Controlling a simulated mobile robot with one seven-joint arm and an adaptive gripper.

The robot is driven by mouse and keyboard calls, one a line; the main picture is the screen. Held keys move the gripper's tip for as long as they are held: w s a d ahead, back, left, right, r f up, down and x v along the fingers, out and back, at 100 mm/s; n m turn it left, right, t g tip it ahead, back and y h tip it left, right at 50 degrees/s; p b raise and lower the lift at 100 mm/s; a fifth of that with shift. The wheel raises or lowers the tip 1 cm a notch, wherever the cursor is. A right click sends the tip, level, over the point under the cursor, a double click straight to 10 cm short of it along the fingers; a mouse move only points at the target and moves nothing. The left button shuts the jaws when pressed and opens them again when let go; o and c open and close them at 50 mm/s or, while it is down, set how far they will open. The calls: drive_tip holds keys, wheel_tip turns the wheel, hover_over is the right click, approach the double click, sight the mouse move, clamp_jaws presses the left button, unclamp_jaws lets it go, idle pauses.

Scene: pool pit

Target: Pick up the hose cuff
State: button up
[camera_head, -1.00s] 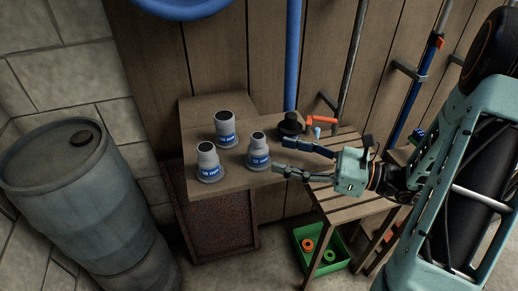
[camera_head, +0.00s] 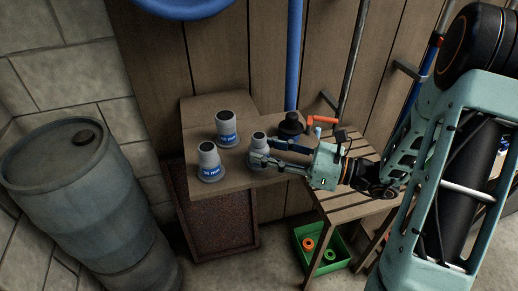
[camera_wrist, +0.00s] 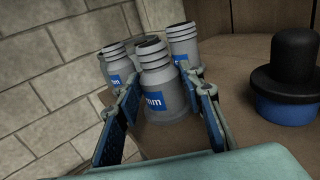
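Three grey hose cuffs with blue labels stand upright on the wooden top. The right one (camera_head: 259,142) is between the fingers of my gripper (camera_head: 264,151). It also shows nearest in the wrist view (camera_wrist: 158,88), with one finger on each side; the fingers look spread, and I cannot tell whether they touch it. The back cuff (camera_head: 226,125) and the left cuff (camera_head: 208,160) are clear of the gripper. In the wrist view they stand behind the nearest one, partly hidden.
A black, hat-shaped part with a blue base (camera_wrist: 285,85) stands right of the cuffs. An orange-handled item (camera_head: 322,120) is beyond my gripper. A slatted bench (camera_head: 350,208) adjoins the top on the right. A green crate (camera_head: 335,262) is below. A large barrel (camera_head: 75,195) stands left.

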drive_tip(key=c, duration=0.5)
drive_tip(key=shift+r, duration=0.2)
drive_tip(key=shift+r, duration=0.55)
drive_tip(key=s+d+r+p, duration=0.1)
drive_tip(key=s+d+r, duration=0.9)
drive_tip(key=r, duration=0.1)
drive_tip(key=shift+r, duration=0.3)
drive_tip(key=shift+p, duration=0.5)
drive_tip(key=shift+w, duration=0.15)
